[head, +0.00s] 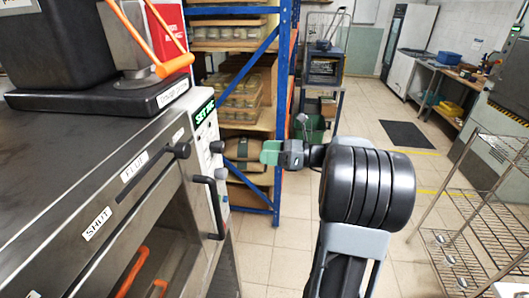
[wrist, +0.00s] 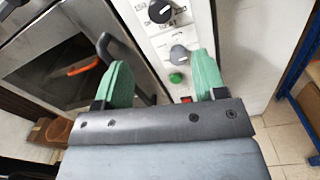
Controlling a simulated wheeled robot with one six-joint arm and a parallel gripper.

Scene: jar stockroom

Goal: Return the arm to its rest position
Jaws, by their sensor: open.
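My gripper (head: 262,152) is in the head view at the end of my raised arm, just right of the oven's control panel (head: 208,140). In the wrist view my gripper (wrist: 165,82) has its two green fingers spread apart, with nothing between them. Behind the fingers, the same panel (wrist: 150,45) shows two dark and grey knobs, a green button (wrist: 175,77) and a small red switch (wrist: 186,100). I cannot tell whether the fingertips touch the panel.
The steel oven (head: 120,190) fills the left, with a dark handle (head: 212,205) standing out. A blue-framed shelf (head: 283,100) with jars stands behind my gripper. A wire rack (head: 480,220) is at right. Tiled floor (head: 410,165) lies open between.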

